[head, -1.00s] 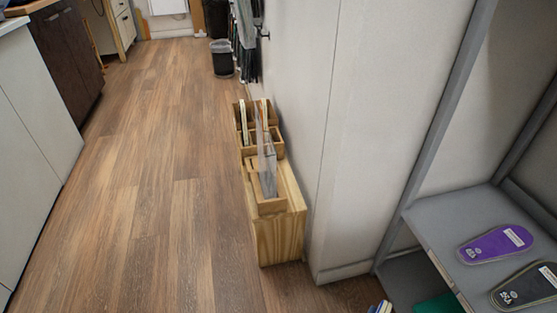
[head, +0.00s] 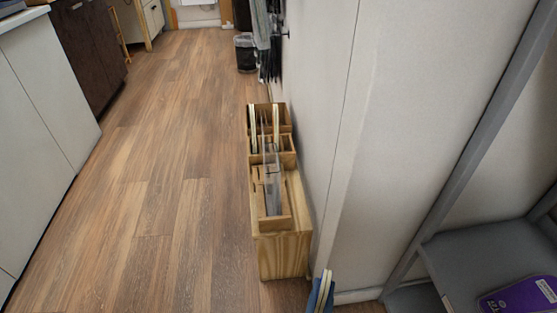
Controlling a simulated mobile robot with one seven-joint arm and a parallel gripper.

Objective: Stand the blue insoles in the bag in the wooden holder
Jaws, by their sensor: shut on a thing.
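The wooden holder (head: 283,255) stands on the floor against the white wall, in the middle of the head view. It has several compartments. Pale, thin upright pieces stand in its far compartments, and clear upright sheets or bags stand in its middle and near part. The blue insoles (head: 314,295), with cream edges, show upright at the bottom edge of the view, nearer to me than the holder and to its right. They are apart from the holder. Their lower part is cut off by the frame, and I cannot make out their bag. My gripper is not in view.
A grey shelf (head: 470,257) at the lower right bears a purple insole (head: 527,296). Cabinets (head: 45,120) line the left side. A dark bin (head: 246,53) stands at the far end by the wall. The wooden floor (head: 150,200) left of the holder is clear.

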